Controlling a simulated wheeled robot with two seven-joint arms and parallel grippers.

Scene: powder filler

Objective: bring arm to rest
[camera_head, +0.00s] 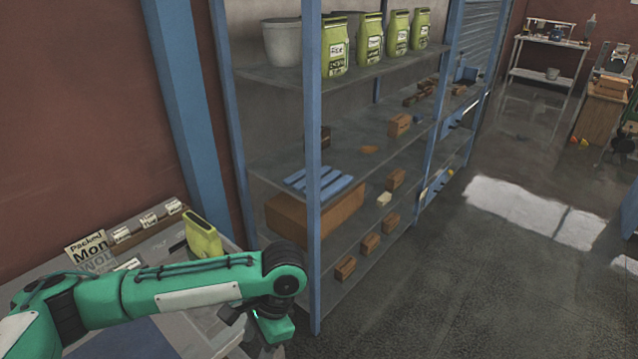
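My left arm (190,285), green with white panels and a black joint, reaches in from the left and bends down at its right end. My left gripper (256,338) hangs at that end, small and dark, beside the table's right edge and in front of the shelf. I cannot make out whether its fingers are open or shut. No held thing shows there. My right arm and gripper are out of view.
A table (150,245) at left holds a yellow-green bag (203,236) and label cards (88,248), close behind my arm. A blue-framed shelf (313,180) holds yellow-green bags (369,40), a grey bucket (281,42) and several brown blocks (397,125). Open floor (450,270) lies right.

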